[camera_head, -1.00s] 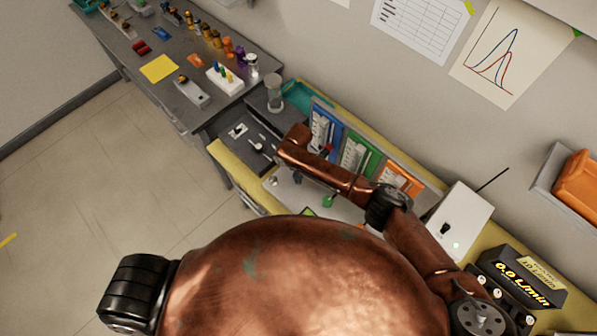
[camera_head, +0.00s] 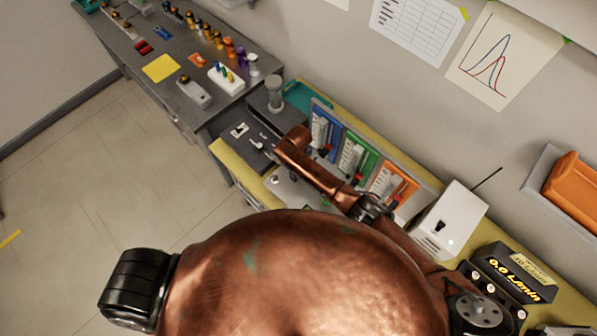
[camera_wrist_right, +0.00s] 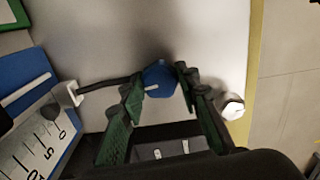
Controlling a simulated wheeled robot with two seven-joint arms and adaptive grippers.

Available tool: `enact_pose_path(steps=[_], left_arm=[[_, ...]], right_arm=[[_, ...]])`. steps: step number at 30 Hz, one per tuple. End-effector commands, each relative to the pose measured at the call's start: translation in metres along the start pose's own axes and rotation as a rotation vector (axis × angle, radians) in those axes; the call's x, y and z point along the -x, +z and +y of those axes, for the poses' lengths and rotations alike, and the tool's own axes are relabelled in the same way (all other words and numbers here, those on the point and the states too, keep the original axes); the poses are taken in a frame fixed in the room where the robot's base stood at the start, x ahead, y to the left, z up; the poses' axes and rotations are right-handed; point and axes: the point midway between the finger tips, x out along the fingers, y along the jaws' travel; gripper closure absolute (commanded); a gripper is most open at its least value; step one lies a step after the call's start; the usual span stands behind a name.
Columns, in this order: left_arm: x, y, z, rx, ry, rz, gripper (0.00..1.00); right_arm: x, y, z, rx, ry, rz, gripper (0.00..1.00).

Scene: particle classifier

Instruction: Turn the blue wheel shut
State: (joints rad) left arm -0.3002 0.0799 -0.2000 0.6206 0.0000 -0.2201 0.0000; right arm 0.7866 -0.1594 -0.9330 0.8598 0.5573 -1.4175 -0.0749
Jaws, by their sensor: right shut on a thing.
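The blue wheel (camera_wrist_right: 159,80) shows in the right wrist view, with a white pointer mark toward its lower left. My right gripper (camera_wrist_right: 158,82) has its two green-padded fingers on either side of the wheel and is shut on it. In the head view the blue panel (camera_head: 322,128) stands at the left end of a row of flow panels. My right arm crosses in front of this row and hides the wheel and the right gripper there. My left gripper is in neither view.
A green panel (camera_head: 353,160) and an orange panel (camera_head: 392,188) stand beside the blue one. A white box (camera_head: 450,220) with a switch and a display unit (camera_head: 512,275) reading 0.0 L/min stand to the right. A white knob (camera_wrist_right: 232,107) is near the right finger.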

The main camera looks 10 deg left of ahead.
Motion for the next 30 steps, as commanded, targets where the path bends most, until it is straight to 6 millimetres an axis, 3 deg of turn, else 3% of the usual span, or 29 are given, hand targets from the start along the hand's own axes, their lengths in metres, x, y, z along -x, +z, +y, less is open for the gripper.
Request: enact_pose_path(steps=[16, 17, 24, 30], left_arm=[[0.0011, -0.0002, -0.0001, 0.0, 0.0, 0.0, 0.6], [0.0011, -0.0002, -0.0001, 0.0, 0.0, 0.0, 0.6], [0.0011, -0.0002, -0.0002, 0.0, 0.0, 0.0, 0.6], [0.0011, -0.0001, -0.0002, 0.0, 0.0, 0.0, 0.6]], right_arm=[[0.0025, -0.005, -0.0018, -0.023, 0.0, 0.012, 0.94], [0.0026, -0.0051, -0.0018, -0.022, 0.0, 0.012, 0.7], [0.0015, -0.0025, -0.0004, -0.024, 0.0, 0.007, 0.53], [0.0009, -0.0012, 0.0002, -0.025, 0.001, 0.004, 0.53]])
